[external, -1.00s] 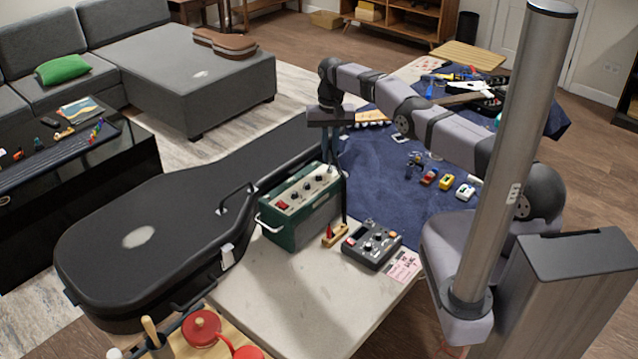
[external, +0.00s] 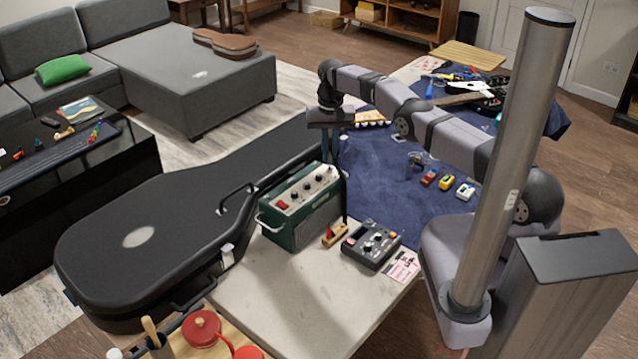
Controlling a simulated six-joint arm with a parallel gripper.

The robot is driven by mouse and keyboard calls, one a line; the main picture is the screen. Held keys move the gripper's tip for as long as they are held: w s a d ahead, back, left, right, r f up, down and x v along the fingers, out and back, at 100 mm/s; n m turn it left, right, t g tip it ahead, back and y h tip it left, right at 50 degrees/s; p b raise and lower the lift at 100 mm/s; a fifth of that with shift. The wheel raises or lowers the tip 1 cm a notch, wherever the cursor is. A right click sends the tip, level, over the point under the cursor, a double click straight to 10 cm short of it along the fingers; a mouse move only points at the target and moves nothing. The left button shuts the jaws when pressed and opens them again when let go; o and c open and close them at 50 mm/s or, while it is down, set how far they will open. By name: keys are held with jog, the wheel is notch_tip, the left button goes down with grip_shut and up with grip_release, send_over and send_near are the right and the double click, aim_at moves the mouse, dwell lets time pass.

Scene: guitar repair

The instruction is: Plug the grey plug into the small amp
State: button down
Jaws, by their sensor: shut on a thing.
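The small amp (external: 303,212) is a green box with a pale top panel, knobs and a red switch. It stands upright at the back of the pale table top, beside the guitar case. My gripper (external: 330,157) points down at the amp's back right top edge, with its fingers shut. The grey plug between the fingers is too small and too covered to make out. A thin dark line, probably its cable, runs down by the amp's right end. I cannot tell whether the plug touches the amp.
A dark pedal box (external: 371,245) and a small wooden piece with a red part (external: 334,235) sit right of the amp. A black guitar case (external: 150,235) lies to the left. Small coloured pedals (external: 446,182) rest on the blue cloth (external: 385,185).

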aim_at(330, 155)
jog(key=shift+f+b, duration=0.85)
jog(key=shift+f, duration=0.05)
dwell(1.5)
jog(key=c, duration=1.3)
grip_release()
jog(key=shift+o, duration=0.2)
jog(key=shift+r, duration=0.15)
jog(key=shift+r+p, duration=2.85)
jog(key=shift+r, duration=0.05)
